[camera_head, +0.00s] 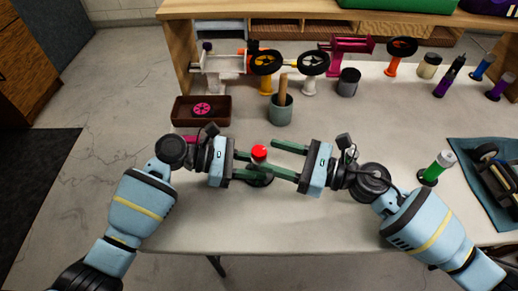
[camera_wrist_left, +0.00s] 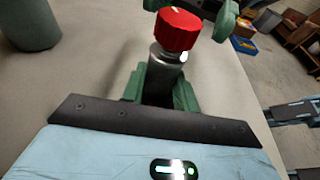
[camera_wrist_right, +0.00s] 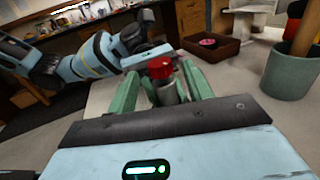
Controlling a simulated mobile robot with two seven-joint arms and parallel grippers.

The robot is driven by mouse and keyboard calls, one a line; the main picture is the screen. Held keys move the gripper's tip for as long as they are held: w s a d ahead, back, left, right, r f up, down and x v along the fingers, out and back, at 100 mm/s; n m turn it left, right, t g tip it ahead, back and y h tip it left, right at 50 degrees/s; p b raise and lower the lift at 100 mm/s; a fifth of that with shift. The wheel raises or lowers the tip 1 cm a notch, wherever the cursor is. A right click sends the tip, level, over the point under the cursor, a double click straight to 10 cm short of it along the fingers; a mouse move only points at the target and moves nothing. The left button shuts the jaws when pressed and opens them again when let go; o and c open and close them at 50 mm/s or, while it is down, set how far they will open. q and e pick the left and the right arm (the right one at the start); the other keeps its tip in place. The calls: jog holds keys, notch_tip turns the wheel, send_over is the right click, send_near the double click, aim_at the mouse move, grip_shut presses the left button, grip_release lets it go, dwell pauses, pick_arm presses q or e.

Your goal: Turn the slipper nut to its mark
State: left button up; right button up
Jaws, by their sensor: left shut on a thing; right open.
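The red slipper nut (camera_head: 260,151) sits on top of an upright grey cylinder with a dark round base (camera_head: 259,181) on the table. In the left wrist view, the nut (camera_wrist_left: 177,32) has a pale mark on its top, and a small white mark shows on the grey cylinder (camera_wrist_left: 163,64) below it. My left gripper (camera_head: 258,173) is shut on the grey cylinder, below the nut. My right gripper (camera_head: 274,158) is open, reaching from the right, with its fingers on either side of the nut. The nut also shows between them in the right wrist view (camera_wrist_right: 160,69); contact cannot be told.
A green cup (camera_head: 280,113) with a wooden handle stands just behind. A brown tray (camera_head: 222,121) with a pink gear is at the back left. A green-and-white bottle (camera_head: 438,166) and a car on a blue mat (camera_head: 470,185) are at right. The front table is clear.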

aim_at(259, 150)
jog(key=shift+x, duration=2.35)
jog(key=c, duration=1)
